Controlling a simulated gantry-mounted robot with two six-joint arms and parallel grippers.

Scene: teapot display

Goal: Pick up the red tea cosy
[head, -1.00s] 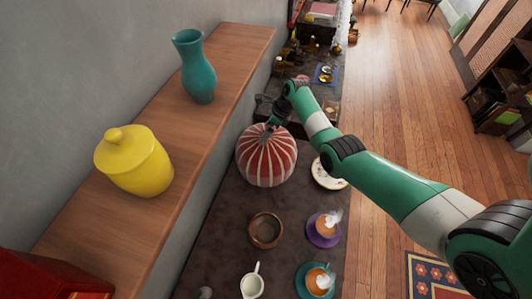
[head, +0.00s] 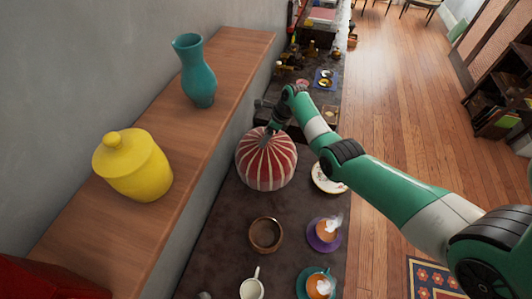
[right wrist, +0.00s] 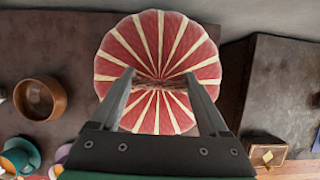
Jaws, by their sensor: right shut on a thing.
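The red tea cosy (head: 266,162), a dome with cream stripes, is at the far part of the dark counter, beside the wooden ledge. In the right wrist view the cosy (right wrist: 160,45) is seen from above, with its stripes meeting at the top. My right gripper (head: 275,129) is over the cosy's top. In the right wrist view its fingertips (right wrist: 160,80) are shut on the gathered top of the cosy. I cannot tell whether the cosy's base is clear of the counter. My left gripper is not in view.
A patterned plate (head: 328,178) is close to the cosy's right side. A wooden bowl (head: 266,234) and cups on purple (head: 323,247) and teal (head: 303,283) saucers are nearer. The ledge (head: 185,150) at left holds a yellow jar (head: 135,172) and teal vase (head: 196,75).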

